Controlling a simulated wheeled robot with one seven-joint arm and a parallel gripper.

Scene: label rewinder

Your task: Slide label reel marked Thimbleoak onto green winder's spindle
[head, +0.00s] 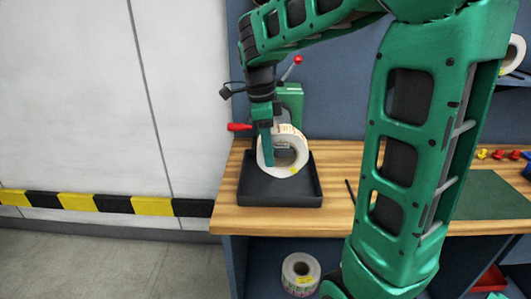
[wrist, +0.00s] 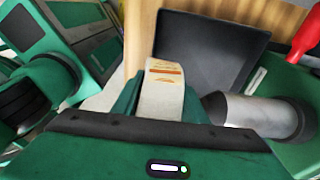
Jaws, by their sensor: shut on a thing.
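My gripper (head: 267,155) is shut on a white label reel (head: 294,161) and holds it upright above the black tray, in front of the green winder (head: 291,97). In the wrist view the reel (wrist: 162,95) is edge-on between the fingers, with orange print on its rim. I cannot read a name on it. The winder's grey metal spindle (wrist: 250,112) points at the reel from the right, its free end close to the right finger. The reel does not appear to be on it. In the head view the reel and gripper largely hide the spindle.
The black tray (head: 247,192) stands on the wooden bench (head: 232,217) below the reel. The winder has a red-knobbed lever (head: 297,60) and a red handle (head: 238,127). Another reel (head: 301,274) sits below the bench. A green mat (head: 485,197) lies at right.

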